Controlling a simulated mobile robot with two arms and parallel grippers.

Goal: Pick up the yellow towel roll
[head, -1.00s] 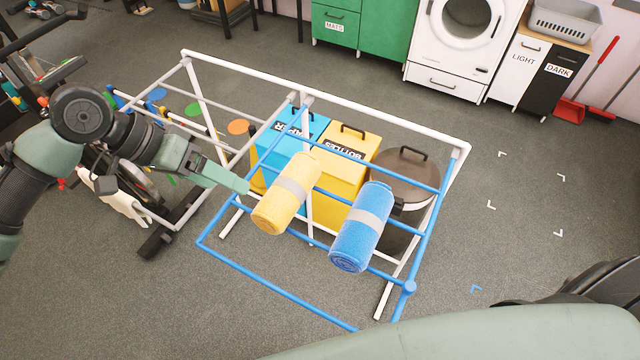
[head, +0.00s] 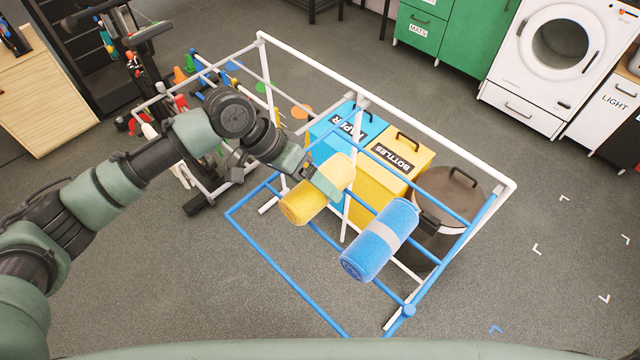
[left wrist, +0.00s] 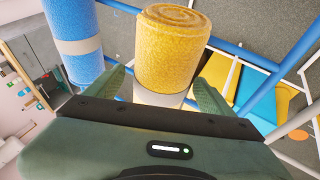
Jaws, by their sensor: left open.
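The yellow towel roll (head: 302,207) lies tilted across the blue bars of a rack (head: 262,247), with a pale band around its middle. My left gripper (head: 324,184) is over the roll in the head view, covering part of it. In the left wrist view, the yellow towel roll (left wrist: 170,50) stands between the two open green fingers of my left gripper (left wrist: 162,84). The fingers are on either side of it, and its banded part runs down behind the gripper body. I cannot tell whether either finger touches it. My right gripper is out of view.
A blue towel roll (head: 381,240) with a grey band lies on the same rack, right of the yellow one. Behind the bars stand a blue paper bin (head: 325,128), a yellow bottles bin (head: 412,151) and a round dark bin (head: 455,190). Floor right of the rack is clear.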

